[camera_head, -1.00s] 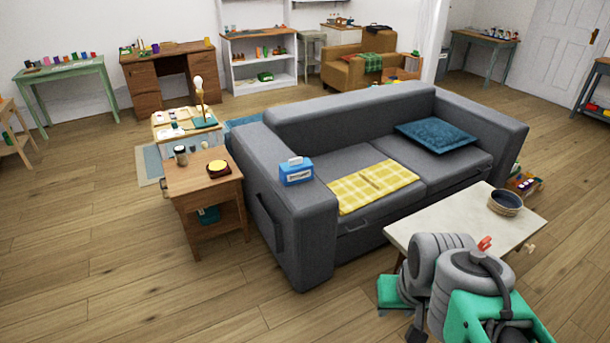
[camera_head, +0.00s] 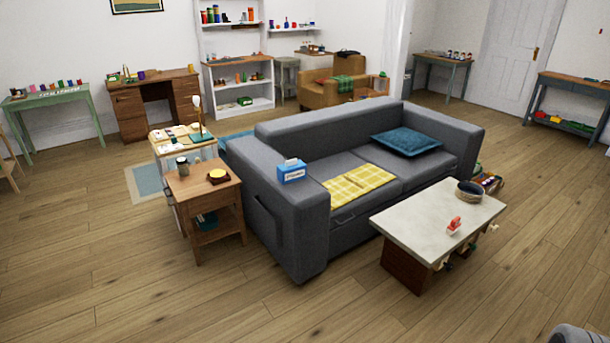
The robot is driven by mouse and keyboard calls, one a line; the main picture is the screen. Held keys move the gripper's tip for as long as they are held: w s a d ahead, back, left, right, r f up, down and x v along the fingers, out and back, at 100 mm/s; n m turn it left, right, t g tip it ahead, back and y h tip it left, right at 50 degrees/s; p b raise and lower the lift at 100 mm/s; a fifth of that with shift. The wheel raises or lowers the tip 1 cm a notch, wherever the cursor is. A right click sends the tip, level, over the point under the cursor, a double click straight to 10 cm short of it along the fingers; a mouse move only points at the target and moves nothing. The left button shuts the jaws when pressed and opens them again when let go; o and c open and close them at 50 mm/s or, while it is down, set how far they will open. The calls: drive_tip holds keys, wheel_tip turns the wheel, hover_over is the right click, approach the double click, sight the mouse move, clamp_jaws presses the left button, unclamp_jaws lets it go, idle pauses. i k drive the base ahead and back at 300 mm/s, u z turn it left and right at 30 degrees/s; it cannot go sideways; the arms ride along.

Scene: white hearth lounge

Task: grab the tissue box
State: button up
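The tissue box (camera_head: 291,171) is small and blue with a white tissue at its top. It sits on the near-left armrest of the grey sofa (camera_head: 272,211). My gripper does not show in the head view. Only a small grey part of my own body shows at the bottom right corner. Nothing touches the tissue box or hides it.
A wooden side table (camera_head: 206,185) stands left of the sofa, with a jar (camera_head: 183,166) and a yellow-topped item (camera_head: 217,176) on it. A pale-topped coffee table (camera_head: 420,225) with a bowl (camera_head: 469,191) stands right of it. The wooden floor (camera_head: 150,270) in front is clear.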

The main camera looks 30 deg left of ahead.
sight(295, 170)
drive_tip(key=u, duration=0.1)
drive_tip(key=i, duration=1.5)
drive_tip(key=u, duration=0.65)
drive_tip(key=i, duration=0.9)
drive_tip(key=u, duration=1.5)
drive_tip(key=i, duration=0.8)
drive_tip(key=u, duration=0.9)
drive_tip(key=i, duration=0.55)
